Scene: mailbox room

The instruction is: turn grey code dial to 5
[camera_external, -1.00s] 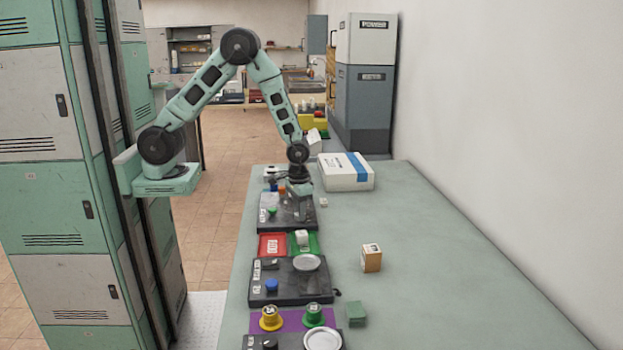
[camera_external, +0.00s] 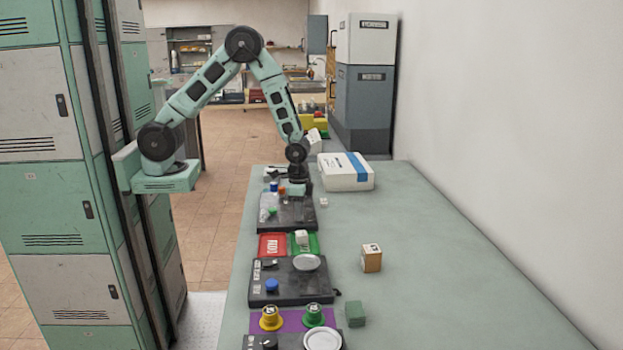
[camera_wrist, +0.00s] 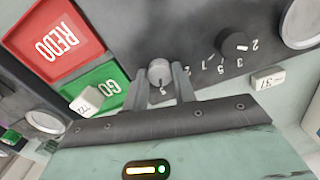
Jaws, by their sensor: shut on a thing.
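I cannot tell exactly which number the dial points at.
A black dial (camera_wrist: 234,43) with printed numbers sits to the right on the panel. A red REDO tray (camera_external: 271,245) and a green GO tray (camera_external: 313,249) holding a white block lie nearer. A white box (camera_external: 345,176) stands right of the arm. The table's right side is mostly clear.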

